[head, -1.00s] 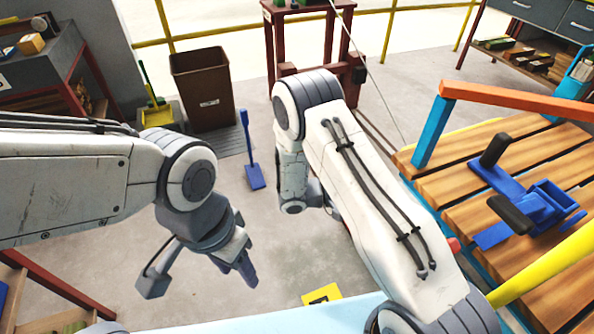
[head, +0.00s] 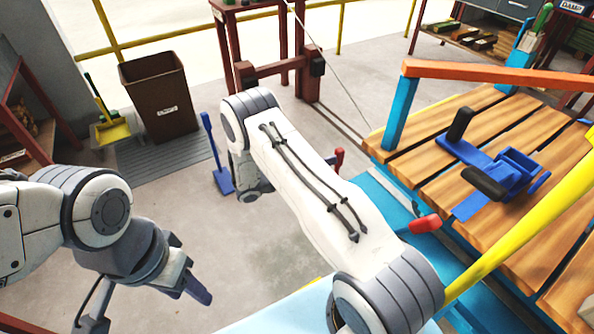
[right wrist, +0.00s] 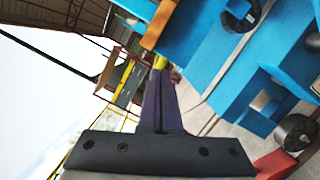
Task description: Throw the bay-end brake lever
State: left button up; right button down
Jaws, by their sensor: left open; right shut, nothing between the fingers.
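Two red-handled levers show at the blue side of the wooden-decked cart in the head view. The nearer red handle (head: 425,223) sticks out beside my right arm. The farther red handle (head: 339,158) stands upright just past my arm. I cannot tell which is the bay-end brake lever. My right gripper (right wrist: 160,77) is shut and empty in the right wrist view, pointing along the cart's blue frame; my arm hides it in the head view. A red part (right wrist: 275,165) shows at that view's lower right, apart from the fingers. My left gripper (head: 196,287) is open and empty, over the floor.
The cart's plank deck (head: 420,165) carries a blue fixture (head: 500,172) with black grips. An orange rail (head: 490,75) and a yellow bar (head: 520,240) bound it. Floor between the arms is clear.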

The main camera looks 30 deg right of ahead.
jog(key=w+a, duration=0.1)
jog(key=a, duration=0.7)
jog(key=shift+f, duration=0.4)
jog(key=shift+a+r, duration=0.1)
jog(key=shift+a, duration=0.05)
jog(key=s+a+r+n+t+y, duration=0.1)
jog(key=s+a+r+n+y, duration=0.1)
jog(key=s+a+r+y, duration=0.75)
jog(key=s+a+r+n+t+y, duration=0.2)
jog(key=s+a+r+y, duration=0.3)
jog(key=s+a+y, duration=0.85)
notch_tip(320, 180, up, 26)
jog(key=s+d+h+p, duration=0.1)
jog(key=s+h+p, duration=0.1)
jog(key=p, duration=2.4)
jog(key=shift+h, duration=0.5)
jog(key=shift+f, duration=0.1)
